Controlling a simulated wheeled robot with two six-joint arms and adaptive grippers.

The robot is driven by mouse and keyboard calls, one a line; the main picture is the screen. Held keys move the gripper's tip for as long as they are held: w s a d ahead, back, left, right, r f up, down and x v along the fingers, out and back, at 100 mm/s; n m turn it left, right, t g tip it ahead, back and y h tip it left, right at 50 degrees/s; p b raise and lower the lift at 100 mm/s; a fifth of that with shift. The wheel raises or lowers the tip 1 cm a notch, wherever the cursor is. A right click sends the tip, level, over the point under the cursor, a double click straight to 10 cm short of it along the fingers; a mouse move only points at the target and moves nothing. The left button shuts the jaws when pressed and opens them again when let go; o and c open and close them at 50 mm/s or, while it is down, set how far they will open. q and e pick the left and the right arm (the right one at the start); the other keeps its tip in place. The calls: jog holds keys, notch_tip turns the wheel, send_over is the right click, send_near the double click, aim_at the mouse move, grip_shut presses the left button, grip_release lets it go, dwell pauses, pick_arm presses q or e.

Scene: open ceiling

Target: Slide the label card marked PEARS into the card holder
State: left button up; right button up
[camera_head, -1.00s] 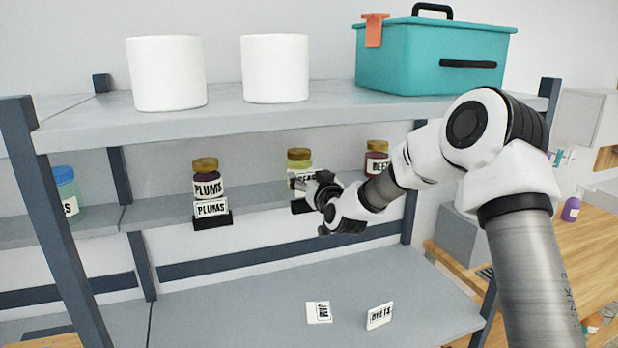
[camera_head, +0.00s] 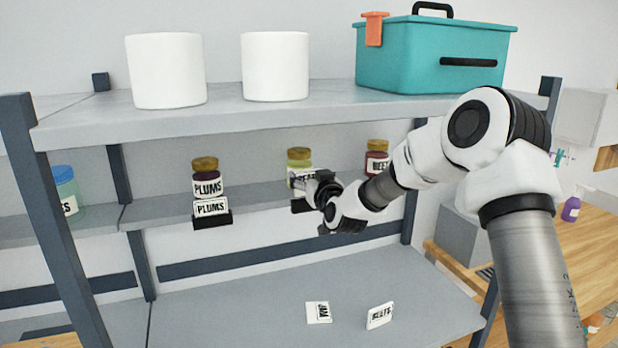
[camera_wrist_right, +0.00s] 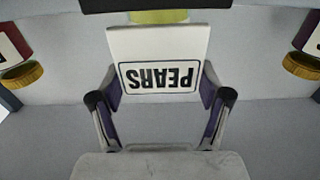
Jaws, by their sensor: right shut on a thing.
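My right gripper (camera_head: 318,188) is shut on the PEARS card (camera_wrist_right: 160,52), a white card with a black-framed word. In the right wrist view the card is held by its sides between the two fingers, its lettering upside down. The black card holder (camera_head: 299,206) is on the middle shelf's front edge, below the yellow-green jar (camera_head: 299,159), partly hidden by my gripper. In the wrist view a dark bar, seemingly the holder (camera_wrist_right: 155,4), crosses the top edge, apart from the card in the picture. My left gripper is out of view.
A plums jar (camera_head: 205,177) stands behind a filled PLUMS holder (camera_head: 211,219). A beets jar (camera_head: 377,157) stands right of my gripper. Two more cards, one JAM-like (camera_head: 318,312) and one BEETS (camera_head: 380,315), rest on the lower shelf. The upper shelf (camera_head: 220,118) overhangs.

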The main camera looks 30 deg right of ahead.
jog(key=shift+f+b, duration=1.7)
jog(key=shift+f, duration=0.3)
jog(key=o, duration=0.9)
jog(key=v, duration=1.2)
